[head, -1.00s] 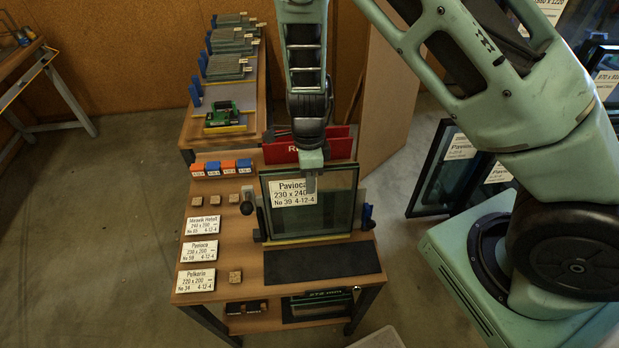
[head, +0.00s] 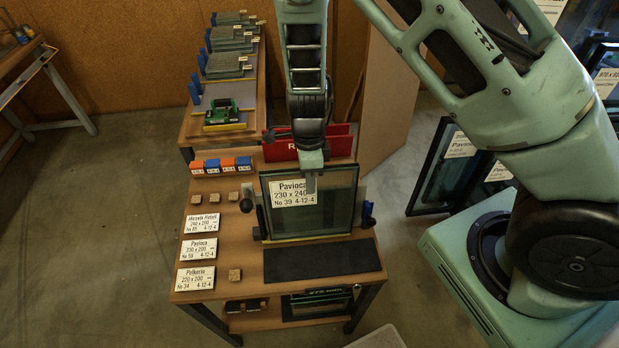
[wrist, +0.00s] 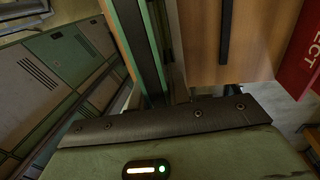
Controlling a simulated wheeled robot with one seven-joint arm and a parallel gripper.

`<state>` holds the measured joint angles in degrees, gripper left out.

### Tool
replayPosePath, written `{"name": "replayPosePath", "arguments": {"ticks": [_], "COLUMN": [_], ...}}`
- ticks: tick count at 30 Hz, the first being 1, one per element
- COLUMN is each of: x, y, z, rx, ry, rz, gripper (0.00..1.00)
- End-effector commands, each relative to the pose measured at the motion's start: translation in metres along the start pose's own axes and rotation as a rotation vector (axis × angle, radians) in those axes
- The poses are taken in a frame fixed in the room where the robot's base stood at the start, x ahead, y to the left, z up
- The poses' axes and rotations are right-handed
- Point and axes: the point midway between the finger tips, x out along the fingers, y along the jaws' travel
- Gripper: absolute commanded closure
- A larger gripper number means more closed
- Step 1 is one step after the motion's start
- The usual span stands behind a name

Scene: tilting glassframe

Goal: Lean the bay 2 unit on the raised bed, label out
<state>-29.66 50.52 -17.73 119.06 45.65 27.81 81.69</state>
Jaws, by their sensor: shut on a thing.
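A glass unit (head: 325,212) stands nearly upright on the front bench, over a yellow strip (head: 308,237). Its white label, reading Pavioca 230 x 240, No 39, faces the head camera. In the wrist view the unit's edge (wrist: 148,45) runs away from my gripper. The far finger is hidden behind the glass. I cannot tell which bay the unit belongs to, nor whether it rests on the strip.
A black mat (head: 322,262) lies in front. Label cards, wooden blocks and coloured blocks (head: 221,165) are at left. A red bin (head: 340,139) stands behind. More glass units (head: 453,175) lean at right.

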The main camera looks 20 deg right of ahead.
Motion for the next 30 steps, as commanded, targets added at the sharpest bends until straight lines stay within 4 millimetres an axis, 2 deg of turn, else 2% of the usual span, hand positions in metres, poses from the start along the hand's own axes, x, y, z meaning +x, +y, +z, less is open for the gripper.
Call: {"name": "replayPosePath", "arguments": {"ticks": [2, 3, 5, 6, 14, 17, 23, 30], "x": [-0.001, -0.001, -0.001, -0.001, 0.000, -0.005, -0.038, -0.095], "y": [0.000, 0.000, 0.000, 0.000, 0.000, -0.001, -0.001, -0.001], "z": [0.000, 0.000, 0.000, 0.000, 0.000, 0.001, 0.002, 0.002], "rx": [0.000, 0.000, 0.000, 0.000, 0.000, -0.003, -0.003, -0.003], "ry": [-0.001, -0.001, -0.001, -0.001, 0.001, 0.000, -0.004, -0.005], "rz": [0.000, -0.001, -0.001, -0.001, 0.000, -0.002, -0.005, -0.006], "gripper": [1.00, 0.76, 0.60, 0.56, 0.56, 0.56, 0.56, 0.56]}}
